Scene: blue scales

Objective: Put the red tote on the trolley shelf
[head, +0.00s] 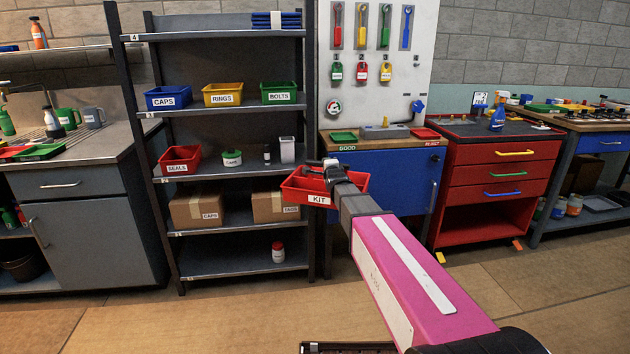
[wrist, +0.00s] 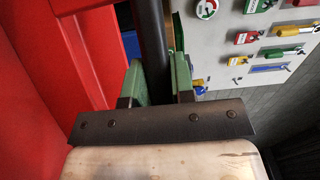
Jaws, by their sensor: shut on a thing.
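The red tote (head: 295,194), labelled KIT, hangs level in the air in front of the blue cabinet, and its red wall fills the left of the wrist view (wrist: 75,60). My gripper (head: 322,168) is shut on the tote at its top. In the wrist view its green fingers (wrist: 160,78) stand either side of a dark bar; the exact contact is hard to see. The red trolley (head: 497,150) stands to the right, apart from the tote. It has several drawers above an open, empty-looking lower shelf (head: 478,232).
The grey shelf rack (head: 233,189) with labelled bins stands at left. The blue cabinet (head: 381,170) lies behind the tote, with a tool board (head: 372,80) above. A workbench (head: 590,128) adjoins the trolley's right. The floor (head: 540,280) before the trolley looks clear.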

